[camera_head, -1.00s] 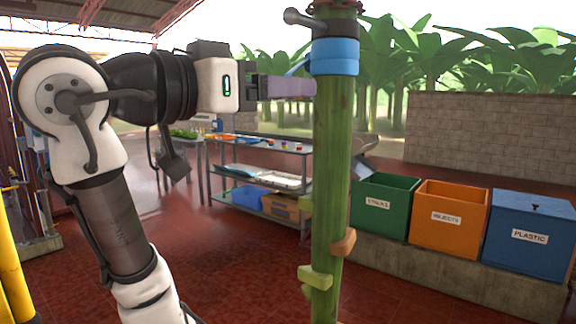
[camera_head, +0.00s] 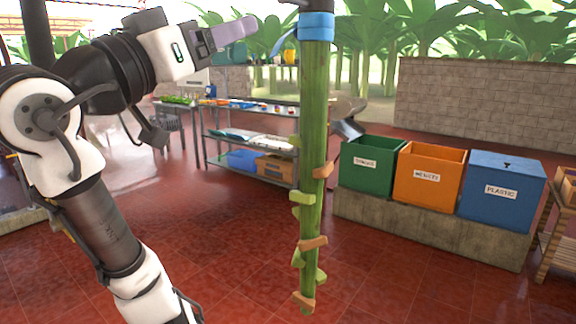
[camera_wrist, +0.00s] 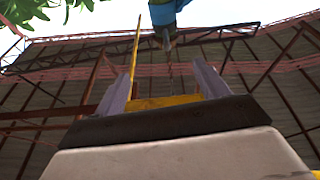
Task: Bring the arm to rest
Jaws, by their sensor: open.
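My gripper (camera_head: 232,32) is at the upper left of the head view, raised and tilted upward, left of the hanging green stem (camera_head: 313,130). There is a gap between its fingertips and the stem. In the wrist view my gripper (camera_wrist: 165,85) points up at the roof, with its two purple-grey fingers apart and nothing between them. A blue band (camera_head: 316,27) wraps the top of the stem. A blue piece (camera_wrist: 166,12) with a dark hanging part shows beyond the fingers in the wrist view.
Green (camera_head: 368,165), orange (camera_head: 428,177) and blue (camera_head: 503,186) bins stand on a low block wall at right. A metal shelf (camera_head: 250,140) stands behind the stem. Small green and orange stubs stick out low on the stem. The red tiled floor (camera_head: 400,280) in front is clear.

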